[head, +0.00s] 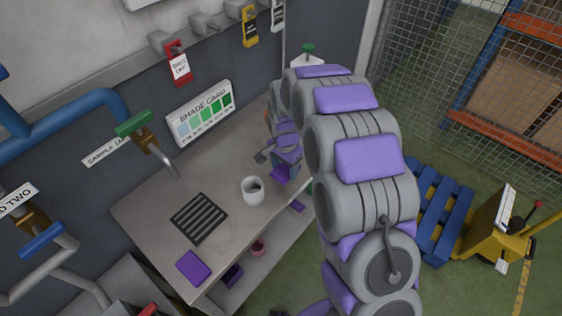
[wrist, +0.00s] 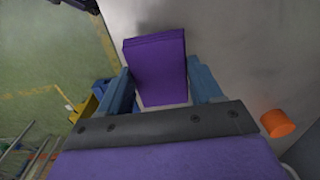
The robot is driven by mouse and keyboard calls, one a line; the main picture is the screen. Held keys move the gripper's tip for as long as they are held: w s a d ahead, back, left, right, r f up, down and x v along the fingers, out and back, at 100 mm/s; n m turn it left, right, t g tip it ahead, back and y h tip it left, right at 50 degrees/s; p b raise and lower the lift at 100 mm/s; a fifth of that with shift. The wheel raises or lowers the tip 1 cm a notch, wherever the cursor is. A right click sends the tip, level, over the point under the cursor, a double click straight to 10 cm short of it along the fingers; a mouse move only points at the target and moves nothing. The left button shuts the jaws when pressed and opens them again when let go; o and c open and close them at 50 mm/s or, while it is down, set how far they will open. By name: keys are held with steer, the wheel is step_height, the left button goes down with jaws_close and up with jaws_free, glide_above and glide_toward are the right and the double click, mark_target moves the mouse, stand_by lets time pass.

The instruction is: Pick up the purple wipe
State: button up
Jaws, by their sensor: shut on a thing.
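The purple wipe (wrist: 158,65) is a flat, block-like purple piece between the two blue-grey fingers of my gripper (wrist: 158,88) in the wrist view. The fingers are shut on its sides. In the head view my gripper (head: 284,168) is over the right part of the workbench (head: 150,212), and a small purple piece (head: 279,175) shows at its fingers. Whether the wipe touches the bench is hard to tell. Another flat purple pad (head: 193,268) lies on the bench's near left corner.
A white mug (head: 253,191) stands left of my gripper, and a black slatted mat (head: 199,218) lies farther left. A shade card (head: 201,112) is at the back. An orange cylinder (wrist: 278,123) shows in the wrist view.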

steer(key=s+d+r+p, duration=0.1)
steer(key=s+d+p, duration=0.1)
steer(key=s+d, duration=0.5)
steer(key=s, duration=0.4)
steer(key=shift+r, duration=0.15)
steer(key=shift+a, duration=0.2)
